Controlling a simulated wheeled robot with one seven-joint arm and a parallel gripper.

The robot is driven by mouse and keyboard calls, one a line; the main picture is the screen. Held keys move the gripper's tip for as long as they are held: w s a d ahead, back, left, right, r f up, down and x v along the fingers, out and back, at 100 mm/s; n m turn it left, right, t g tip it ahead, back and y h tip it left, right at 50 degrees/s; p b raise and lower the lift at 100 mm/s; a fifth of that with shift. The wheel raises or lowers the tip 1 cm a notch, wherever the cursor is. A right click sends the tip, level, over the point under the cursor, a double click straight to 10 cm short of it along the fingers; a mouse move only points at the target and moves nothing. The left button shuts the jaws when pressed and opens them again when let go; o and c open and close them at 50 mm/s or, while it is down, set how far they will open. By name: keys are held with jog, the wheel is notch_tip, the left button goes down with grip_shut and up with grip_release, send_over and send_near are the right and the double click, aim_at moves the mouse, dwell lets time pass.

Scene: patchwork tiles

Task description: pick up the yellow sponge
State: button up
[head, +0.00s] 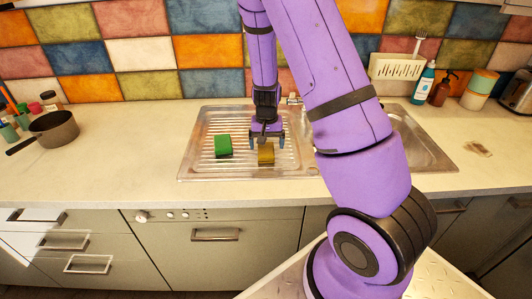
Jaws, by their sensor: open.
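The yellow sponge (266,156) lies on the ribbed metal drainboard (200,163) of the sink unit, near its front edge. It looks dull yellow-brown. My gripper (267,142) points down with its fingers apart, just above and behind the sponge in the picture. Its fingertips show to the left and right of the sponge's upper part. I cannot tell whether they touch it. A green sponge (223,146) lies a little to the left on the same drainboard, apart from my gripper.
The sink basin (425,150) is to the right, partly hidden by my arm. A dark pan (52,131) stands far left. Bottles (424,83) and jars stand at the back right. A white rack (397,66) hangs on the tiled wall.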

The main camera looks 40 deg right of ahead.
aim_at(266, 150)
jog(key=shift+a+f, duration=0.1)
jog(key=shift+f, duration=1.85)
jog(key=c, duration=1.1)
jog(key=shift+o, duration=0.2)
jog(key=shift+w+r, duration=0.1)
notch_tip(266, 150, up, 10)
jog(key=shift+f, duration=0.1)
